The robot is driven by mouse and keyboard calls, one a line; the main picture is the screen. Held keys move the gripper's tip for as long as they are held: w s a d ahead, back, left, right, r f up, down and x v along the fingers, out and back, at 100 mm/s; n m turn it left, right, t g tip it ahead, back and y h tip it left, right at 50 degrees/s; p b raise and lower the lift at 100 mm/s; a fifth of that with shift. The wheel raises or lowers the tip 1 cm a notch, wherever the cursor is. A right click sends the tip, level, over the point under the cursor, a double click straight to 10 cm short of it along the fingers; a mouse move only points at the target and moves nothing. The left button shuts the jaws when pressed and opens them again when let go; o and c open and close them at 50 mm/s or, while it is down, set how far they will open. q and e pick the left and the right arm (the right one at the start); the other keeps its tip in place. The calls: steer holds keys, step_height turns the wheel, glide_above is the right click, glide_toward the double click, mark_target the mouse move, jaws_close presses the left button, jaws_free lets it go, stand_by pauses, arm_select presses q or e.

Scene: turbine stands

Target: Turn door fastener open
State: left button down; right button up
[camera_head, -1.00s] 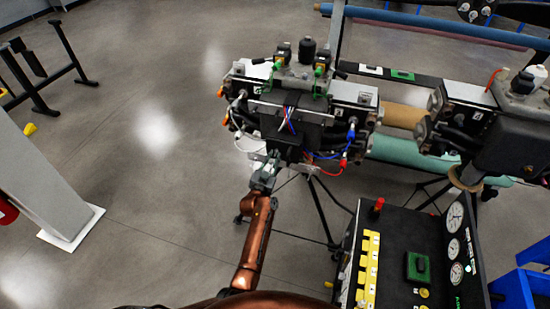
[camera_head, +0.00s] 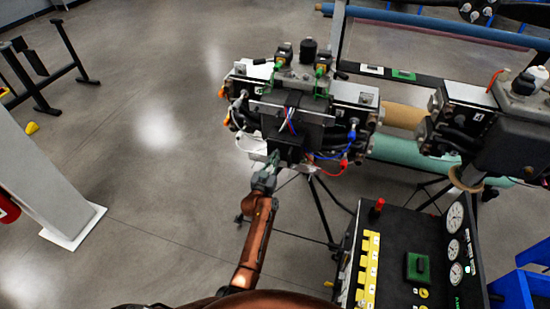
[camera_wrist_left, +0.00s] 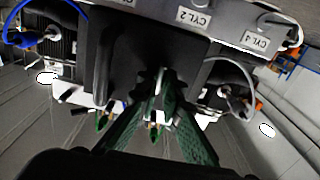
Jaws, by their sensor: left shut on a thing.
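The turbine unit (camera_head: 300,98) stands on a stand in the middle of the head view, with a black box-like front (camera_head: 287,148) below a grey plate. My left gripper (camera_head: 272,160) reaches up to the lower left of this black front. In the left wrist view, the black front (camera_wrist_left: 120,50) fills the upper middle, below labels such as CYL 2. There the green fingers of my left gripper (camera_wrist_left: 161,84) converge at its lower edge, shut on a small part, apparently the door fastener. The fastener itself is mostly hidden between the fingertips. My right gripper is not in view.
Blue, red and white cables (camera_head: 330,160) hang close to the right of the gripper. A control panel with gauges (camera_head: 415,255) stands at the lower right. A second unit (camera_head: 510,130) is at the right.

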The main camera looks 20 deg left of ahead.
arm_select(q)
steer(key=shift+r, duration=0.1)
steer(key=c, duration=2.1)
jaws_free()
